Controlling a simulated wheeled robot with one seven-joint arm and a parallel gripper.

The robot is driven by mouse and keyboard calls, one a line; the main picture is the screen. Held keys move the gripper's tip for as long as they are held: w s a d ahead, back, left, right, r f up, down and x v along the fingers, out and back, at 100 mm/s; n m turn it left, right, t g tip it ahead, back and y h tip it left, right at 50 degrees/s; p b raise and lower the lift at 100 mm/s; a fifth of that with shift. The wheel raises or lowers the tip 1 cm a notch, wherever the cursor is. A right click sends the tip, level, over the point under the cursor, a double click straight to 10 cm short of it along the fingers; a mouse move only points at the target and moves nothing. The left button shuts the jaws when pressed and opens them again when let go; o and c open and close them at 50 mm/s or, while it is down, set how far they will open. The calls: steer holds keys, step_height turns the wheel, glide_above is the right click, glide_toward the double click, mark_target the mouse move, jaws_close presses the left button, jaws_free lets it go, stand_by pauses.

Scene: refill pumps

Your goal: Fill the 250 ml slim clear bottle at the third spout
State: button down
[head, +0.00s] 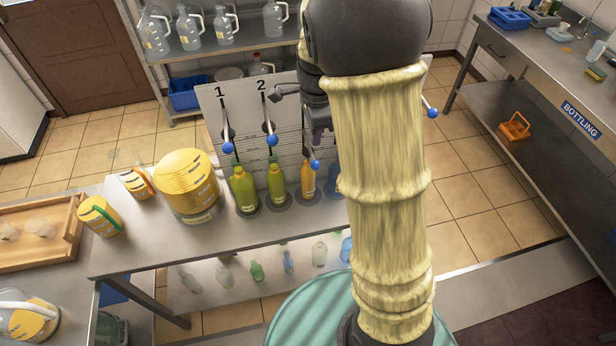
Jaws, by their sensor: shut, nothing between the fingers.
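The pump panel (205,98) shows the numbers 1 and 2; any number 3 is hidden behind my arm. A third lever with a blue knob (315,164) hangs right of the second lever (272,139). My gripper (319,138) is shut and empty, just above that third knob; I cannot tell if they touch. An orange-filled bottle (307,181) stands below the third lever. Green (244,192) and yellow-green (277,185) bottles stand below the first two. A blue bottle (334,180) is partly hidden by my arm. I cannot tell which bottle is the 250 ml slim clear one.
A large yellow-labelled tub (187,182) and smaller yellow-labelled containers (100,216) stand left on the steel counter (150,245). Several small bottles show below the counter.

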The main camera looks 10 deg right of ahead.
step_height(320, 180, up, 5)
steer(key=p, duration=0.4)
steer(key=shift+r, duration=0.15)
steer(key=c, duration=1.7)
jaws_free()
step_height(320, 180, up, 17)
steer(key=b, duration=0.3)
steer(key=shift+r, duration=0.2)
